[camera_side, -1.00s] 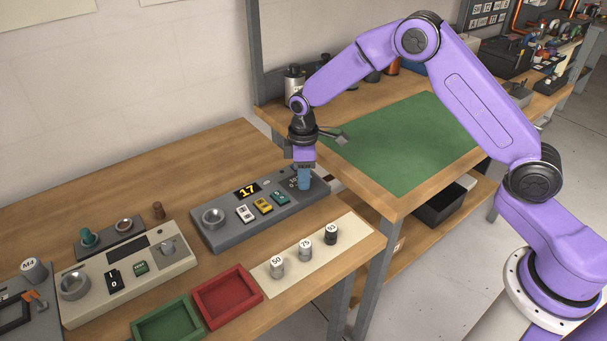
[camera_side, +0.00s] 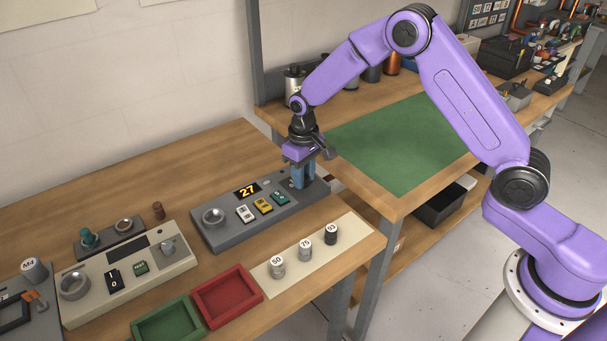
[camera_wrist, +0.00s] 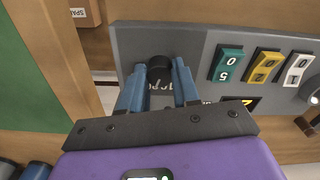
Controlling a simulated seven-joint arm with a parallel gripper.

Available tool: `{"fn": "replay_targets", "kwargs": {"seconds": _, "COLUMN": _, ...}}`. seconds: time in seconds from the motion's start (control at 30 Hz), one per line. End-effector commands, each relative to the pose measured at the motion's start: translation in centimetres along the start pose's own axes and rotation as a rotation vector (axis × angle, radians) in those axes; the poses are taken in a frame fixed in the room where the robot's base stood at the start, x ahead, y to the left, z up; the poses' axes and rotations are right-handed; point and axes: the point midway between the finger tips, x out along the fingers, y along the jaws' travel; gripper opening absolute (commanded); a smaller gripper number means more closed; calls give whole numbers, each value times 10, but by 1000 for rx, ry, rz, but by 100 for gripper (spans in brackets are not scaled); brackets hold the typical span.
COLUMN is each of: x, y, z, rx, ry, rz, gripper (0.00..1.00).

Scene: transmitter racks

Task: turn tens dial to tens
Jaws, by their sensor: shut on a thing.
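The grey rack unit (camera_side: 236,232) lies on the bench, and its display (camera_side: 247,190) reads 27. My gripper (camera_side: 303,178) points down over the unit's right end. In the wrist view my gripper (camera_wrist: 159,82) has its blue fingers on both sides of a dark round dial (camera_wrist: 159,68), shut on it. Printed lettering beside the dial is partly hidden and unreadable. In the side view the fingers hide the dial.
White, yellow and teal rocker switches (camera_side: 263,205) and a silver knob (camera_side: 213,215) sit left of the gripper. Weights marked 50, 75 and 83 (camera_side: 331,234) stand on a pale strip in front. Red (camera_side: 228,296) and green trays are nearer.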

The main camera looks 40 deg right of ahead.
Motion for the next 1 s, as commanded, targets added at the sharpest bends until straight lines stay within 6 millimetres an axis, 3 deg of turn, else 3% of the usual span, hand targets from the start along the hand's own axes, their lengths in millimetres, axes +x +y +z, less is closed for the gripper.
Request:
{"fn": "replay_targets", "kwargs": {"seconds": 0.63, "x": -1, "y": 0, "z": 0, "rx": 46, "ry": 1, "rz": 0, "gripper": 0}}
{"fn": "replay_targets", "kwargs": {"seconds": 0.67, "x": -1, "y": 0, "z": 0, "rx": 46, "ry": 1, "rz": 0, "gripper": 40}}
{"fn": "replay_targets", "kwargs": {"seconds": 0.7, "x": -1, "y": 0, "z": 0, "rx": 46, "ry": 1, "rz": 0, "gripper": 53}}
{"fn": "replay_targets", "kwargs": {"seconds": 1.0, "x": -1, "y": 0, "z": 0, "rx": 46, "ry": 1, "rz": 0, "gripper": 56}}
